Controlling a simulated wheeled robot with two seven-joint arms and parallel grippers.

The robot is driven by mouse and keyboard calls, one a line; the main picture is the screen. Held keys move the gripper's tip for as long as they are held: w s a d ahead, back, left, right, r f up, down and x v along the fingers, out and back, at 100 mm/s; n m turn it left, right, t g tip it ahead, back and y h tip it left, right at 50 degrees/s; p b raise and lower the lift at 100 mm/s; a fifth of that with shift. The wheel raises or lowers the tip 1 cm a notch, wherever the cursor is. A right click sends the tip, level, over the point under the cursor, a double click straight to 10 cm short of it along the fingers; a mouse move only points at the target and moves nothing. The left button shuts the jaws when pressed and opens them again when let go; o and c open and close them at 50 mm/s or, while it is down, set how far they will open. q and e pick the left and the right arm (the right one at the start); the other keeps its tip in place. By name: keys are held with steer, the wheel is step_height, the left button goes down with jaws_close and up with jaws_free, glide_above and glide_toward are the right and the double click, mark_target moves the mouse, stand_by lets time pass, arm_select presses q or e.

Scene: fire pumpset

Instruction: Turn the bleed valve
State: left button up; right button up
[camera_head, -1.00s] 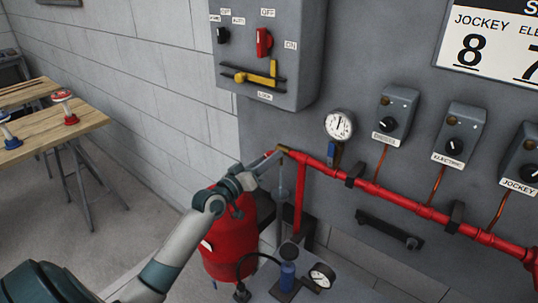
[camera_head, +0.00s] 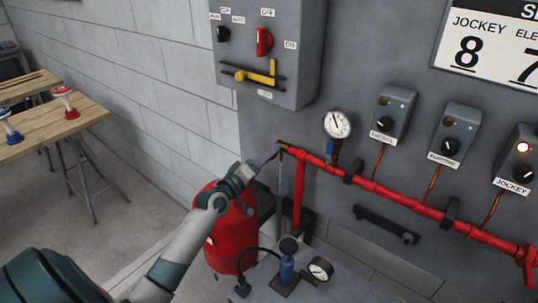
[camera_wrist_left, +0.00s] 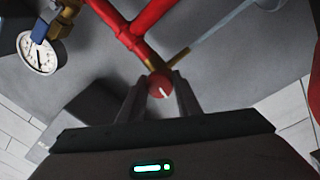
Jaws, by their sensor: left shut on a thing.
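The bleed valve shows in the left wrist view as a round red knob (camera_wrist_left: 159,85) with a white mark, at the end of the red pipe next to a brass outlet (camera_wrist_left: 176,58). My left gripper (camera_wrist_left: 160,95) is shut on this knob, one finger on each side. In the head view my left gripper (camera_head: 268,156) is at the left end of the red pipe (camera_head: 400,205), and it hides the knob there. The brass end (camera_head: 284,146) shows just past it. My right gripper is not in view.
A pressure gauge (camera_head: 337,124) with a blue-handled valve (camera_head: 331,150) sits above the pipe. Controller boxes, one labelled JOCKEY (camera_head: 514,160) with a lit lamp, are on the wall. A red tank (camera_head: 230,235) stands below my arm. A wooden table (camera_head: 50,130) is at left.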

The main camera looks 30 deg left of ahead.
arm_select(q)
steer(key=o, duration=1)
steer(key=shift+s+a+f+b, duration=0.25)
steer(key=shift+s+b, duration=0.7)
steer(key=shift+s, duration=1.95)
steer(key=shift+s+a+f+b, duration=0.2)
steer(key=shift+s+b, duration=0.75)
steer(key=shift+s, duration=1.9)
steer(key=shift+s+a+f+b, duration=0.25)
steer(key=shift+s+b, duration=0.7)
steer(key=shift+s, duration=1.95)
